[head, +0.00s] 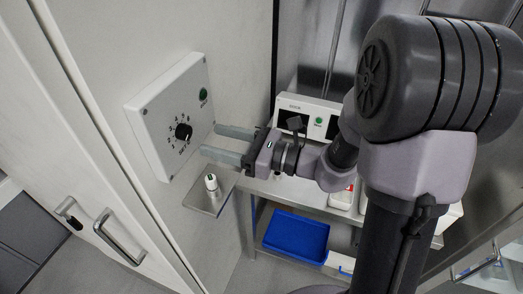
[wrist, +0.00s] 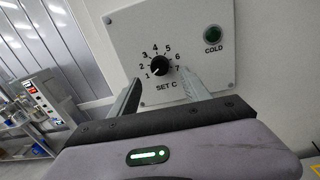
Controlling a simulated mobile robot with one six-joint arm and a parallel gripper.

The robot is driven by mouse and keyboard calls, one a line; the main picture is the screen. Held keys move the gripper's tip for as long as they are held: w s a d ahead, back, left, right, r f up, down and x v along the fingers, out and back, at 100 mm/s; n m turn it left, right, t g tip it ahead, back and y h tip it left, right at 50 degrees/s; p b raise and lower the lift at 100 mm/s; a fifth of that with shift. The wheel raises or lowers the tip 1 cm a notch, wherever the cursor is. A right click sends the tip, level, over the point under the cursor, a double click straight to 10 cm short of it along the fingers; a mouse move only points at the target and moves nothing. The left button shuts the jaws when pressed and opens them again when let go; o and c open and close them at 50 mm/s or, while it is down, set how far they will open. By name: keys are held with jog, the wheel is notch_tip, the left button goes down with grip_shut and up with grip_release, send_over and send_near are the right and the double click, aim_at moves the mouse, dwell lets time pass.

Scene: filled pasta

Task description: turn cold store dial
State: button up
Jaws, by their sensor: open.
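The cold store dial is a round black knob (head: 184,131) on a white control box (head: 150,117) fixed to the pale wall. In the wrist view the knob (wrist: 160,67) sits inside a ring of numbers from 1 to 7 above the words SET C. Its white pointer mark is at the lower left, near the 1. A green lamp (wrist: 212,34) labelled COLD is at its right. My gripper (head: 209,141) is open, its two fingers pointing at the box. In the wrist view the fingertips (wrist: 161,75) lie either side of the knob's lower part; contact cannot be told.
A small metal shelf (head: 221,195) with a white bottle (head: 211,184) on it juts from the wall just below my gripper. A white device (head: 310,106) stands on the steel bench behind. A blue tray (head: 296,236) lies on the lower shelf. Door handles (head: 105,232) are at the lower left.

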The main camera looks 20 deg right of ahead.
jog(key=v, duration=1.1)
jog(key=shift+b, duration=0.3)
